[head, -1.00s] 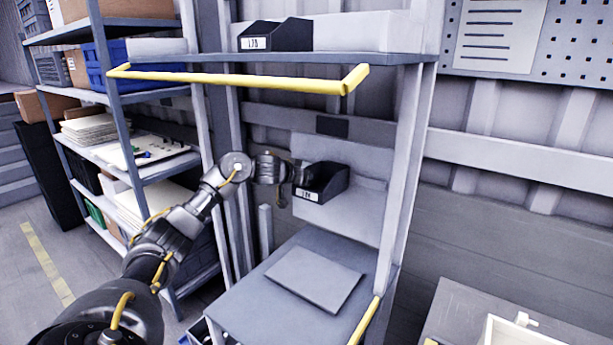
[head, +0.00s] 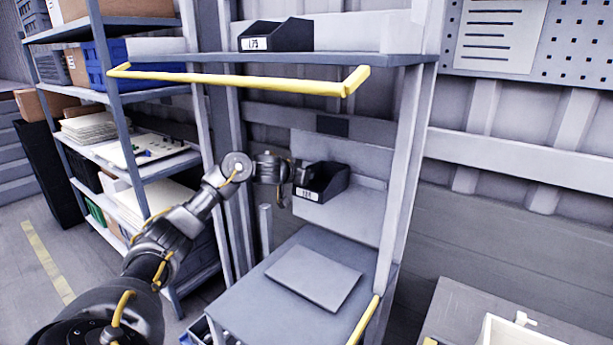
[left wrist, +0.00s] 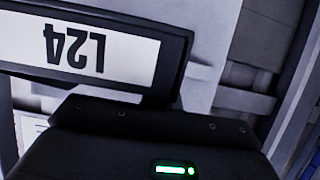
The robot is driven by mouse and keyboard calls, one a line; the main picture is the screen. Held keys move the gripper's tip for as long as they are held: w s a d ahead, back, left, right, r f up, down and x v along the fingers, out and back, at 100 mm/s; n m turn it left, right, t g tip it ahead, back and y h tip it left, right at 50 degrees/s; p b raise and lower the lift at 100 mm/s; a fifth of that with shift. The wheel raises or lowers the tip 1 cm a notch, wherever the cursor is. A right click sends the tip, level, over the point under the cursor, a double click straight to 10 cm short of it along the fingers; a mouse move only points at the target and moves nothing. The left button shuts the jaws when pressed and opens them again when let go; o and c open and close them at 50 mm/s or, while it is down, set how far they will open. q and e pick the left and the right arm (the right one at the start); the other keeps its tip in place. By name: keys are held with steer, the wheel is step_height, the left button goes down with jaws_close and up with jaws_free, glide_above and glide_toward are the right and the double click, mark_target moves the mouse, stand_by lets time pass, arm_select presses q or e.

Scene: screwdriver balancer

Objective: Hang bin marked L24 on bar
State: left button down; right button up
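The black bin marked L24 (head: 328,180) is in front of the light grey back panel of the workstation, label facing outward. In the left wrist view the bin (left wrist: 182,60) is very close, its white label reading L24 upside down. My left gripper (head: 301,177) is at the bin's left side and appears shut on it; the fingertips are hidden. A yellow bar (head: 240,82) runs across the front of the upper shelf, above the bin. I cannot tell whether the bin touches the panel or a rail behind it. My right gripper is not in view.
Another black bin (head: 276,36) stands on the upper shelf (head: 390,58). Below the held bin is a grey worktop (head: 250,300) with a flat grey plate (head: 314,278). Loaded shelving (head: 160,170) stands left, and a grey upright (head: 405,170) stands right. The space just above the plate is clear.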

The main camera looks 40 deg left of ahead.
arm_select(q)
steer(key=shift+r, duration=0.2)
steer(key=shift+s+r+p, duration=0.2)
steer(key=shift+s+p, duration=0.05)
steer(key=shift+p, duration=0.05)
steer(key=shift+w+f, duration=0.1)
steer(key=shift+w, duration=0.1)
steer(key=shift+s, duration=0.1)
steer(key=shift+w+p, duration=0.2)
steer(key=shift+p, duration=0.15)
stand_by(0.7)
steer(key=shift+p, duration=0.4)
steer(key=shift+d+f+b, duration=0.1)
steer(key=shift+f+b, duration=0.2)
steer(key=shift+f, duration=0.95)
stand_by(2.8)
